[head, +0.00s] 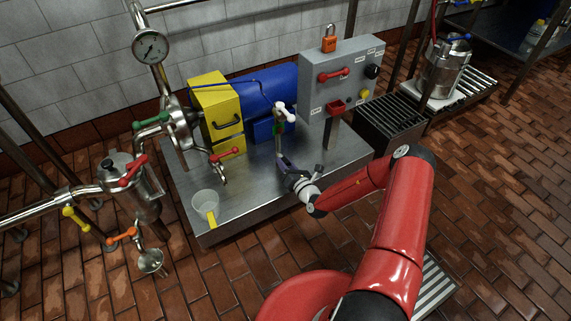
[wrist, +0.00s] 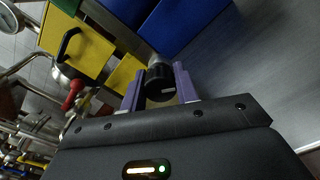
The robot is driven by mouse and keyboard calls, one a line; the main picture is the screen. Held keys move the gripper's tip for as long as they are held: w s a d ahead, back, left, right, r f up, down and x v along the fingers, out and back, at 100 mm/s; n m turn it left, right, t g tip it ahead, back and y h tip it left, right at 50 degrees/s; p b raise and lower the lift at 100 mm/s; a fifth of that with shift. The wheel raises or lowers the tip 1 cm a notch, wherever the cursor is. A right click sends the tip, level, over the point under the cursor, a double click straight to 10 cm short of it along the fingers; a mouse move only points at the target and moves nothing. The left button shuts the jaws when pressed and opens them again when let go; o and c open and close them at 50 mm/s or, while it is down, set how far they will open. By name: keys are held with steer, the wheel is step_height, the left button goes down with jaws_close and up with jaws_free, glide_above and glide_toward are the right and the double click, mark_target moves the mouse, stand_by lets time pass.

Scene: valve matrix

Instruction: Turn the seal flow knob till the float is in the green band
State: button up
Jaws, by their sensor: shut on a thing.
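The black seal flow knob (wrist: 160,82) sits between the two purple fingers of my gripper (wrist: 158,88) in the wrist view, and the gripper is shut on it. In the head view my gripper (head: 282,161) reaches the foot of a slim upright flow tube (head: 278,138) in front of the blue motor. Some green shows on the tube, near a white-handled valve (head: 285,111) at its top. The float is too small to make out, so I cannot tell its height against the green band. The knob is hidden behind my fingers in the head view.
A grey control box (head: 341,82) with an orange padlock stands right of the tube. The yellow housing (head: 216,105) and blue motor (head: 270,85) are behind it.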

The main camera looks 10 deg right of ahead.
steer(key=o, duration=1)
steer(key=v, duration=0.8)
